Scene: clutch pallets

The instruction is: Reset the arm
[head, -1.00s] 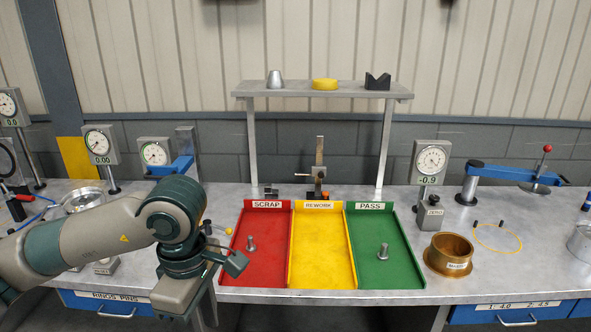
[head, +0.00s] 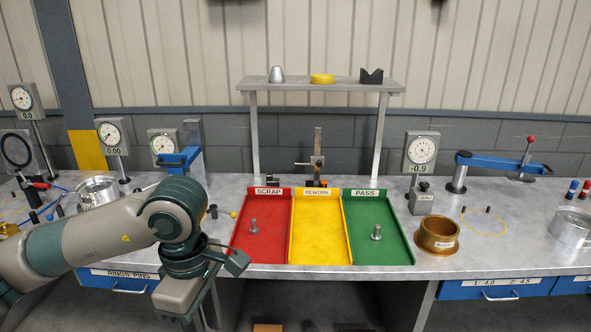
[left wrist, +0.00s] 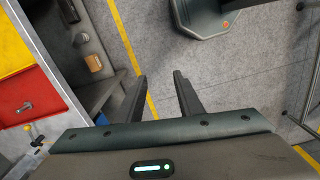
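My left arm (head: 100,238) comes in from the left in the head view, bent at a green and grey joint in front of the bench. My left gripper (left wrist: 160,92) shows in the left wrist view with two dark fingers apart and nothing between them. Beyond the fingers is grey floor with a yellow line. In the head view the arm is left of the red SCRAP tray (head: 262,246), and its fingers are hard to make out. My right gripper is in neither view.
A yellow REWORK tray (head: 318,240) and green PASS tray (head: 382,218) sit beside the red one. One bolt stands in the red tray (head: 254,227) and one in the green (head: 376,233). A brass ring (head: 437,236) and several dial gauges stand on the bench (head: 475,262).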

